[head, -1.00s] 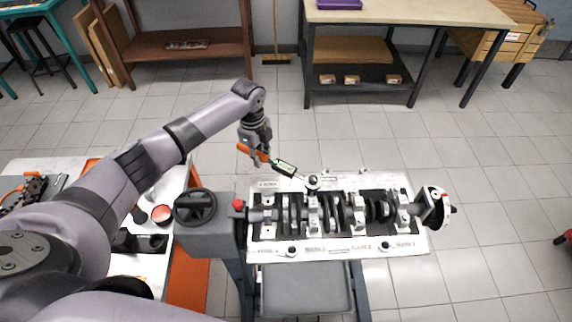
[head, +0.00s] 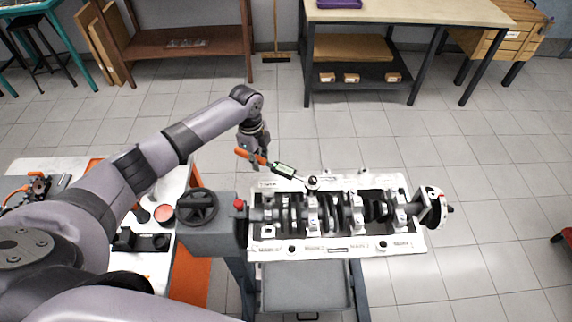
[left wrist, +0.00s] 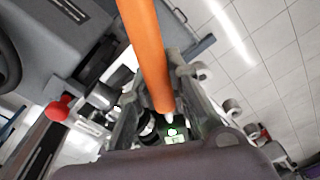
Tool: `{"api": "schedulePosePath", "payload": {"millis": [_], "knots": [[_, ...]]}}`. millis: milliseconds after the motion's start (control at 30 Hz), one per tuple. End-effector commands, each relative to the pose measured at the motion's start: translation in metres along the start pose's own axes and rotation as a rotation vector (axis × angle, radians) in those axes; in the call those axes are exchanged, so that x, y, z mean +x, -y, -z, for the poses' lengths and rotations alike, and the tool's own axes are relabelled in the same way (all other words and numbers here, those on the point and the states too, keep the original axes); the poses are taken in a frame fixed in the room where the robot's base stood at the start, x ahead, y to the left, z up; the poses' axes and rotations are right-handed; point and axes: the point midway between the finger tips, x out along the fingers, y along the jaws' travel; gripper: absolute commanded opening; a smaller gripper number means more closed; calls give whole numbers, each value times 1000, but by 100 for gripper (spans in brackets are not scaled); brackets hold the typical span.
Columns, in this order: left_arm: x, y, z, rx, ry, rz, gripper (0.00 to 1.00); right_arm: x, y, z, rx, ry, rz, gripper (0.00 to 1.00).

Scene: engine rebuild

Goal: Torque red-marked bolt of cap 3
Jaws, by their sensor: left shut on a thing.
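My left gripper (head: 256,162) is shut on a torque wrench, around its orange handle (head: 245,155). The wrench runs right and down past a green-lit display (head: 285,169) to its round head (head: 312,183), over a bearing cap (head: 312,207) at the back side of the engine block (head: 340,250). The head hides the bolt beneath, and I cannot make out a red mark. In the left wrist view the orange handle (left wrist: 150,55) runs down to the lit display (left wrist: 173,133). My right gripper is out of view.
The crankshaft (head: 340,215) lies in the block and ends in a flange (head: 434,207) at the right. A grey stand part with a handwheel (head: 197,207) and red knob (head: 239,204) is at the left. A side table (head: 165,275) holds parts.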

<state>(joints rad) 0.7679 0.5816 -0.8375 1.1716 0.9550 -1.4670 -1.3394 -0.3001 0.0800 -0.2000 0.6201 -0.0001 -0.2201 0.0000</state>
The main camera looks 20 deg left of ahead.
Motion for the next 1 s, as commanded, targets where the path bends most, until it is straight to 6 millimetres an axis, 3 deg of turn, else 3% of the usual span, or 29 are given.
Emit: {"api": "schedulePosePath", "payload": {"millis": [1000], "knots": [[-1, -13, 0, -72, 0, 4, 0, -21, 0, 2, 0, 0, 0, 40]]}}
